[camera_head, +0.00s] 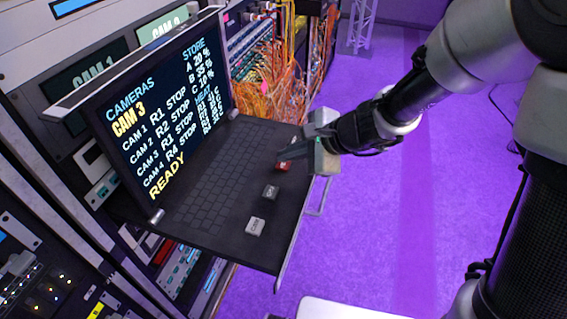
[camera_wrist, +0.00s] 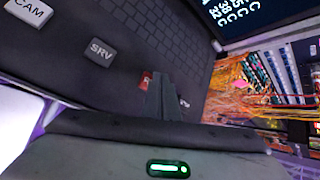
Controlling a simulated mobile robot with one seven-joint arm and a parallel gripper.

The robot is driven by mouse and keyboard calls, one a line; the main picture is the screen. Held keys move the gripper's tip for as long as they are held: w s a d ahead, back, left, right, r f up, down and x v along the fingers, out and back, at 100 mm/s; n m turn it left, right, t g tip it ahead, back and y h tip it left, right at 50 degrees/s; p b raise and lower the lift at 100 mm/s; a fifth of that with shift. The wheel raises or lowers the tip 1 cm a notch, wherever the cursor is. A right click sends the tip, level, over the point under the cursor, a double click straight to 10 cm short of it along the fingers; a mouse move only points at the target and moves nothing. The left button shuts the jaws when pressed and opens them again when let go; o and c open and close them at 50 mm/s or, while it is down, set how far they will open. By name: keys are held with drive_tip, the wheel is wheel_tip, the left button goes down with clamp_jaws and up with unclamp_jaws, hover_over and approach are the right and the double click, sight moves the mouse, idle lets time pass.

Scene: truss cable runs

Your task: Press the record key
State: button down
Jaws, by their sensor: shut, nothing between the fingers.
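The red key (camera_head: 283,167), likely the record key, sits on the right side of the pull-out keyboard tray (camera_head: 245,243). My gripper (camera_head: 286,154) is shut and empty, with its fingertips close over the far side of the red key. In the wrist view the red key (camera_wrist: 146,79) shows just left of the closed fingers (camera_wrist: 168,86), which hide part of it. I cannot tell whether they touch it. The screen (camera_head: 165,105) shows CAMERAS, CAM 3, several rows reading STOP, and READY.
A grey SRV key (camera_head: 270,192) and a pale CAM key (camera_head: 256,226) sit nearer on the same tray. Another key (camera_wrist: 184,103) shows partly behind the fingers in the wrist view. Orange cables (camera_head: 275,90) hang behind the tray. Purple floor (camera_head: 370,220) is clear at right.

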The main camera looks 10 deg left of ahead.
sight(288, 166)
drive_tip(key=shift+f+b, duration=0.45)
drive_tip(key=shift+b, duration=0.05)
idle(0.4)
drive_tip(key=shift+r, duration=0.15)
drive_tip(key=shift+r+p, duration=0.6)
drive_tip(key=shift+r, duration=0.1)
drive_tip(key=shift+r+p, duration=1.95)
drive_tip(key=shift+r, duration=0.55)
